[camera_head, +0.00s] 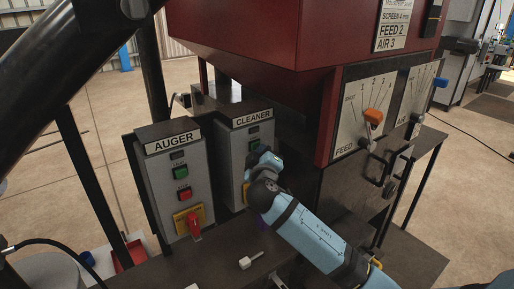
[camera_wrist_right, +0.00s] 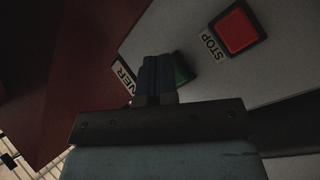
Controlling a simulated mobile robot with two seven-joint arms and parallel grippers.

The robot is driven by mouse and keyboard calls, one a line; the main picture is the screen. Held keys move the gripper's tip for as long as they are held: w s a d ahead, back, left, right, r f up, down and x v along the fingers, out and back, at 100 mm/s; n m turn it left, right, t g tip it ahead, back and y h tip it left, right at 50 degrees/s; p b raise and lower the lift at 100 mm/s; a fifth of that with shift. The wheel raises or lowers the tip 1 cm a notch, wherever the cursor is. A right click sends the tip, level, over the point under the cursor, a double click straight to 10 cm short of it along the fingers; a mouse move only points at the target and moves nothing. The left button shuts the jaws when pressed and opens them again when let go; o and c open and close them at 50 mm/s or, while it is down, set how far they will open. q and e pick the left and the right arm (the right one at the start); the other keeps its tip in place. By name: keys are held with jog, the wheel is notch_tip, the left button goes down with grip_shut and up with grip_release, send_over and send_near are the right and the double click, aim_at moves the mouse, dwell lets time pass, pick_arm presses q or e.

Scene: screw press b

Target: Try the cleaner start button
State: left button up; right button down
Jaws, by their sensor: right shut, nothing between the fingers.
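The grey cleaner control box (camera_head: 236,138) carries a CLEANER label and stands right of the auger box. Its green start button (camera_head: 254,144) shows just past my right gripper (camera_head: 258,158). In the right wrist view the green button (camera_wrist_right: 182,68) is partly hidden behind the shut, empty fingers (camera_wrist_right: 157,68). The fingertips overlap its edge in that view; I cannot tell whether they touch it. The red stop button (camera_wrist_right: 236,31) is beside it, with a STOP label. The box's lower part is hidden by my right arm in the head view. My left gripper is not in view.
The auger box (camera_head: 178,175) has green and red buttons and a red knob on a yellow plate. A red hopper (camera_head: 245,30) overhangs behind the boxes. A feed panel (camera_head: 352,115) with an orange lever is at right. A small pale part (camera_head: 250,260) lies on the dark bench.

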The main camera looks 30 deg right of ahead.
jog(key=shift+w, duration=0.15)
dwell(0.4)
jog(key=shift+s, duration=0.85)
jog(key=shift+s+d, duration=0.15)
jog(key=shift+s, duration=1.1)
jog(key=shift+s+d, duration=0.1)
jog(key=shift+s, duration=1.15)
